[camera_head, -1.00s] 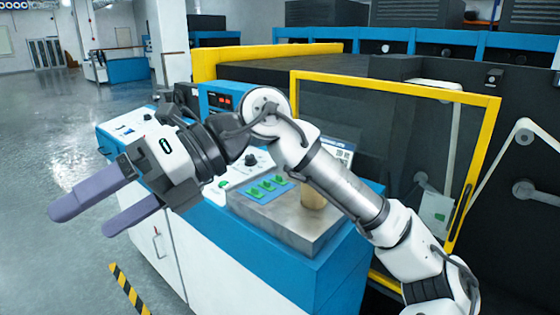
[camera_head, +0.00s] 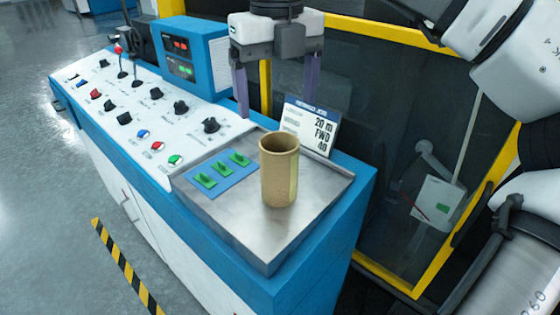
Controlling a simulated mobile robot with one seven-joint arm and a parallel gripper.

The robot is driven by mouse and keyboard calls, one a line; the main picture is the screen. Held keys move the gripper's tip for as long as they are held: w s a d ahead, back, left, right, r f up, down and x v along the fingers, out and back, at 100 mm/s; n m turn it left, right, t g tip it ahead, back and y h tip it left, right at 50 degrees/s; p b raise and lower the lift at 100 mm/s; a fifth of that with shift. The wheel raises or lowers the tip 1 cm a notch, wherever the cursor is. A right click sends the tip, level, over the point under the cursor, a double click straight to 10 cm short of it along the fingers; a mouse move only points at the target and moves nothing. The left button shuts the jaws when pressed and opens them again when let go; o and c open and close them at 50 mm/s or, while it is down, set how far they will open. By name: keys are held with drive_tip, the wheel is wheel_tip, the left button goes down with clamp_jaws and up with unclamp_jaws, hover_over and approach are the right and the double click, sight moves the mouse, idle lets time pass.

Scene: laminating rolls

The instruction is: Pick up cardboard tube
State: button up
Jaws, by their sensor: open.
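The cardboard tube (camera_head: 279,172) is a short tan hollow cylinder. It stands upright on the bare metal top (camera_head: 275,235) of the blue and white console. My gripper (camera_head: 277,98) points down with its two purple fingers apart, open and empty. In the picture it is above and behind the tube, and the fingers do not touch it. The lower end of the right finger is partly hidden behind the sign.
A small sign (camera_head: 312,128) stands just behind the tube. Green switches on a blue plate (camera_head: 222,174) lie left of it. The control panel (camera_head: 140,105) has knobs and levers, with a blue display box (camera_head: 187,58) behind. A yellow-framed guard (camera_head: 375,150) stands behind and right.

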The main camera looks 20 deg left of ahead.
sight(279, 158)
wheel_tip(279, 158, down, 7)
drive_tip(key=shift+s+r, duration=0.1)
drive_tip(key=shift+r, duration=0.05)
drive_tip(key=shift+w+f+p, duration=0.2)
drive_tip(key=shift+f+p, duration=0.45)
drive_tip(key=shift+f, duration=2.05)
drive_tip(key=shift+c, duration=0.4)
drive_tip(key=c, duration=1)
